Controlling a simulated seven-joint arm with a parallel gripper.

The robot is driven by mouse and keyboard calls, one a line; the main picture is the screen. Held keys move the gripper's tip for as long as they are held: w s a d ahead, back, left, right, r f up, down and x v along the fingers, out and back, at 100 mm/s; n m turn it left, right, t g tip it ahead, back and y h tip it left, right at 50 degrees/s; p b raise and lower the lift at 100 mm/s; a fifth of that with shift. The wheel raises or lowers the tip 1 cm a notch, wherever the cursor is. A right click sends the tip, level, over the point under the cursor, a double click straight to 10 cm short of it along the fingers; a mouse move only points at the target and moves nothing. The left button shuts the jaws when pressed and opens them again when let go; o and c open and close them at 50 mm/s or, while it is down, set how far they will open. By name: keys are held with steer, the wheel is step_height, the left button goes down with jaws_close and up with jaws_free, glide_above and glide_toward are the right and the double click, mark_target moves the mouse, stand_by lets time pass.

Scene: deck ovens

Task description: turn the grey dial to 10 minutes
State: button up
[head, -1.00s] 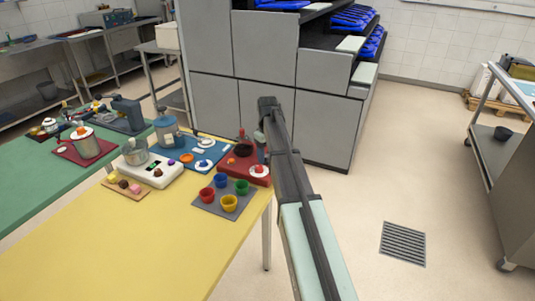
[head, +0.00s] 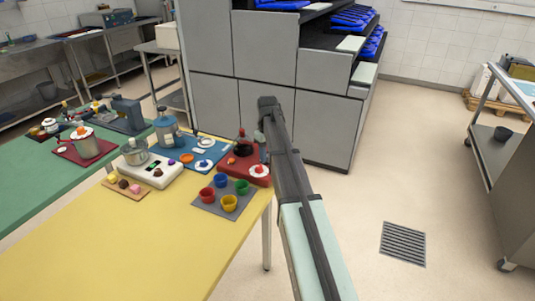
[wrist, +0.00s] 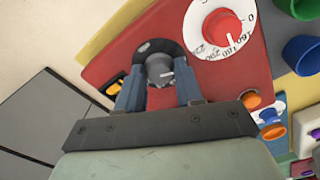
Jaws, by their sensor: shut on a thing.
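The grey dial (wrist: 158,69) sits on a dark round base on the red panel (wrist: 105,62) in the wrist view. A light pointer mark shows on the dial, facing right in that view. My gripper (wrist: 159,88) is shut on the grey dial, with one blue-grey finger on each side of it. The dial's own scale cannot be read. In the head view, my gripper is at the far right corner of the yellow table, over the red panel (head: 233,169); my arm and gripper hide the dial there.
A red knob (wrist: 222,27) on a white numbered disc is beside the grey dial. A yellow switch (wrist: 115,85) is on its other side. Coloured cups stand on a grey mat (head: 210,206). A white scale (head: 158,177) is farther left. The yellow table's front (head: 110,240) is clear.

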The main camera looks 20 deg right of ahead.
steer(key=m, duration=0.6)
steer(key=shift+m, duration=0.3)
steer(key=m, duration=0.6)
steer(key=shift+m, duration=0.3)
steer(key=o, duration=1)
steer(key=shift+r, duration=0.1)
step_height(320, 180, up, 14)
steer(key=shift+f, duration=0.2)
stand_by(0.5)
